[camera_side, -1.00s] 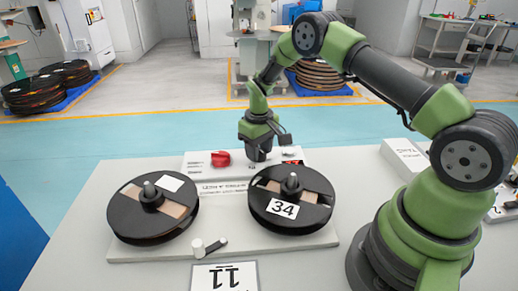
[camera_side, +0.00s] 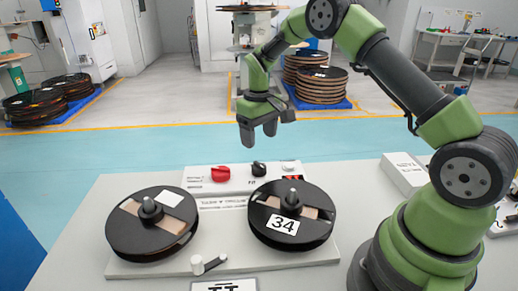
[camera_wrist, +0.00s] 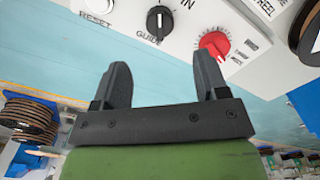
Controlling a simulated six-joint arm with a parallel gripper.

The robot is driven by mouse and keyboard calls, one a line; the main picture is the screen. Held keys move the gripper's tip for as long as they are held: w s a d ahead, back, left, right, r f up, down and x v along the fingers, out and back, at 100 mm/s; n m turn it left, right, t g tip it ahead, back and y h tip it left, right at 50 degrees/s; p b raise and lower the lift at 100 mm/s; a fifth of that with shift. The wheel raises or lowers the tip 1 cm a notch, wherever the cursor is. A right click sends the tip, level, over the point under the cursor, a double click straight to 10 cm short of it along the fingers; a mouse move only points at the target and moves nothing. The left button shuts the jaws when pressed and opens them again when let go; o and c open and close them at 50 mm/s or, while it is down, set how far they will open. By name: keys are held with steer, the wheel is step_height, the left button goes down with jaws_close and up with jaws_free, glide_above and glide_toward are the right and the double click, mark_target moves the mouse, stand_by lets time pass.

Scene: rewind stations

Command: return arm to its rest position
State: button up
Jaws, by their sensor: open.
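My gripper (camera_side: 258,133) is open and empty, raised in the air above the back edge of the rewind station, with its fingers pointing down. It also shows in the wrist view (camera_wrist: 165,88), with a clear gap between the two dark fingers. Below it is the station's control panel with a red knob (camera_side: 220,174), a black guide knob (camera_side: 258,169) and a white reset button (camera_side: 289,167). In the wrist view the black guide knob (camera_wrist: 158,22) and red knob (camera_wrist: 214,43) lie beyond the fingers, touching neither.
Two black reels sit on the station: a left one (camera_side: 125,235) and a right one (camera_side: 318,228) labelled 34. A white box (camera_side: 404,174) is at the right. The air around my gripper is clear.

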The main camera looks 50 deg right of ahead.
steer(key=shift+r, duration=0.45)
steer(key=s+a+r+m+t, duration=0.1)
steer(key=s+a+r+t, duration=0.1)
steer(key=s+a+r, duration=0.45)
steer(key=s+a+r+t, duration=0.1)
steer(key=s+r+t, duration=0.15)
steer(key=r, duration=0.75)
steer(key=s+a+r+m+t+y, duration=0.1)
steer(key=s+a, duration=0.3)
steer(key=s, duration=1.1)
steer(key=shift+s+a+r+m+t+y, duration=0.2)
steer(key=shift+r+m+t+y, duration=0.3)
steer(key=shift+t, duration=0.35)
